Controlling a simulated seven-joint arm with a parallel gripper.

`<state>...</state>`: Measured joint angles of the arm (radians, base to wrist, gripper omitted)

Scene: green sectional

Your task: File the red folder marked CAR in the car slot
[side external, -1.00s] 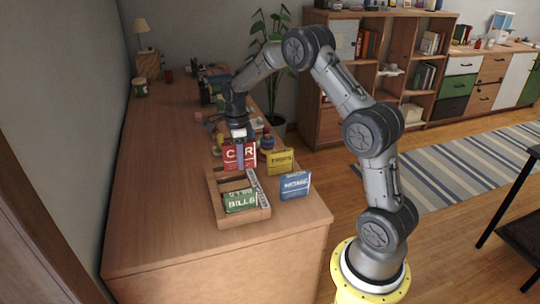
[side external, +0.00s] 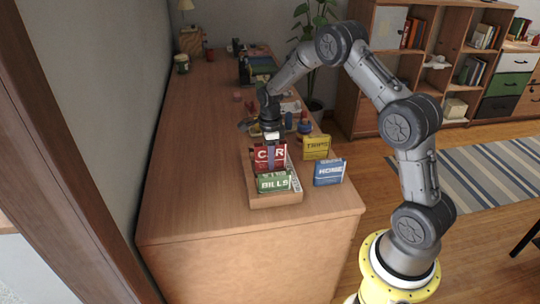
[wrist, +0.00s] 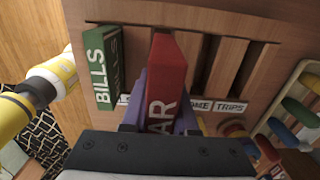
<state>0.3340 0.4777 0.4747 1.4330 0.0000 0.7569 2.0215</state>
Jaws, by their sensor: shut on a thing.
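My gripper (wrist: 160,118) is shut on the red CAR folder (side external: 270,158), with a finger on each side of it. The red folder (wrist: 168,72) is upright at the wooden rack (side external: 297,198), just behind the green BILLS folder (side external: 273,182) in the side view. In the wrist view, it lines up with the slot beside the green folder (wrist: 102,65). Its lower edge is hidden, so I cannot tell how deep it sits. HOME and TRIPS labels (wrist: 215,105) show at the rack's empty slots; the car label is hidden.
A blue HOME folder (side external: 329,172) and a yellow TRIPS folder (side external: 316,147) stand on the desk (side external: 190,190) right of the rack. Small colored items lie behind the rack. The desk's left side is clear. A yellow-and-white cylindrical thing (wrist: 52,78) shows at the wrist view's left.

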